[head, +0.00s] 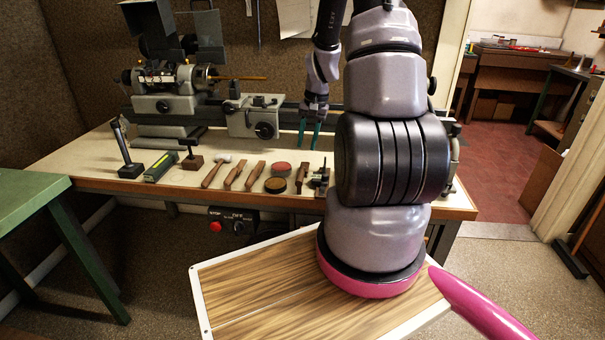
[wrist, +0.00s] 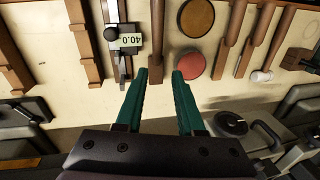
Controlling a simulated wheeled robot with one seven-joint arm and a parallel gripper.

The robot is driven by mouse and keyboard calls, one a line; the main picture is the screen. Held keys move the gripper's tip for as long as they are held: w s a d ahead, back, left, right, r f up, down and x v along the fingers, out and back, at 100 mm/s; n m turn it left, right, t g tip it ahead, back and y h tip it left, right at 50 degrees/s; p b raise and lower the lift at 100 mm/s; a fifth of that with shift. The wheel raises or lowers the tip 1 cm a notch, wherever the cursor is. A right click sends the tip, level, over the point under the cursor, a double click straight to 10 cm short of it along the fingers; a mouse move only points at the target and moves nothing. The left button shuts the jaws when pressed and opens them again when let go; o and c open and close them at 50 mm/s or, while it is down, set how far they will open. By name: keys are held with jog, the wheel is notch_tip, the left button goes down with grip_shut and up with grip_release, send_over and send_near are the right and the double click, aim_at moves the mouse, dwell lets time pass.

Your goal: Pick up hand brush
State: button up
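My gripper (head: 309,146) is above the back part of the bench, pointing down, its green fingers apart and nothing between them. In the wrist view the fingertips (wrist: 160,76) line up with the wider end of a wooden-handled tool (wrist: 157,38). This tool, probably the hand brush, lies flat on the bench between a caliper and two round discs; it also shows in the head view (head: 301,178). Bristles cannot be made out. The gripper appears apart from it.
The caliper (wrist: 119,42) lies close beside the tool. A red disc (wrist: 190,65) and a brown disc (wrist: 196,18) lie on its other side. More wooden-handled tools (head: 234,175) and a white-headed hammer (head: 216,170) lie farther left. A lathe (head: 170,100) stands behind.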

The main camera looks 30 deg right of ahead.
aim_at(303, 170)
jog(key=f, duration=0.3)
jog(key=a+f, duration=0.1)
jog(key=f, duration=0.6)
jog(key=shift+w+a+f, duration=0.2)
jog(key=shift+w+f, duration=0.05)
jog(key=shift+f, duration=0.15)
grip_shut()
